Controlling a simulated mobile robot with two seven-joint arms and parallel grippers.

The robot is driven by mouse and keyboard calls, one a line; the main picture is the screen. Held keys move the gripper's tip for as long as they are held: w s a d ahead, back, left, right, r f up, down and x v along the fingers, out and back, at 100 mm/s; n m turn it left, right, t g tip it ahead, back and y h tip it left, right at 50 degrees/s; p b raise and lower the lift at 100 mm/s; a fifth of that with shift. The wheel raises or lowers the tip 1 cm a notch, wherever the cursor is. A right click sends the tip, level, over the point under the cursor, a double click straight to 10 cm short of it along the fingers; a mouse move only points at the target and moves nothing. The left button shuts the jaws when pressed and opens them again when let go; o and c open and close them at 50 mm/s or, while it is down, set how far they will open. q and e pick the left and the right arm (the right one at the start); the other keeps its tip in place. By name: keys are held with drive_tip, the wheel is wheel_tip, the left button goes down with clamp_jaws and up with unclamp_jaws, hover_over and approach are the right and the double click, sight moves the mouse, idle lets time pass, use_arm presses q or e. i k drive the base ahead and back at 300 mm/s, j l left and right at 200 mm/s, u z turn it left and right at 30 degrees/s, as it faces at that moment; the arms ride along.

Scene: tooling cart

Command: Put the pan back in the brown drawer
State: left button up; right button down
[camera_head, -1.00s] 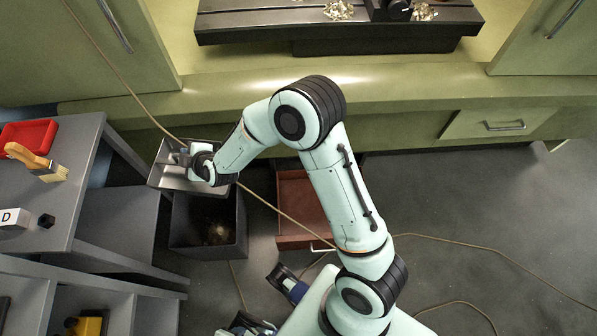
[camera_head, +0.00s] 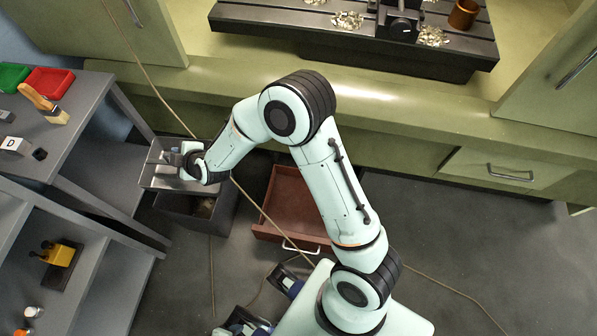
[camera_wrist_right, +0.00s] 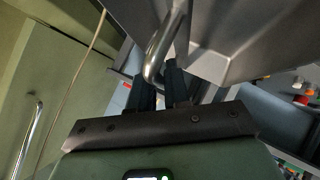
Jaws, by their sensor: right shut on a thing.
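The pan (camera_head: 155,176) is a grey metal tray with raised walls, held in the air at the left in the head view. My right gripper (camera_head: 181,158) is shut on it. In the right wrist view, the fingers (camera_wrist_right: 160,85) close around its curved silver handle (camera_wrist_right: 163,50), and the pan's grey underside or wall (camera_wrist_right: 225,35) fills the top. The brown drawer (camera_head: 295,205) is pulled open low under the green bench, right of the pan, and looks empty. My right arm passes above its right part.
A dark open bin (camera_head: 222,212) stands below the pan, left of the drawer. A grey cart (camera_head: 95,105) with a brush and coloured trays is at the left. A thin cable (camera_head: 250,202) crosses by the drawer.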

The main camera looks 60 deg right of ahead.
sight(308, 214)
drive_tip(key=k+l+u, duration=0.1)
drive_tip(key=k+l, duration=0.25)
drive_tip(key=k+l+u, duration=0.15)
drive_tip(key=k, duration=0.45)
drive_tip(key=l, duration=0.1)
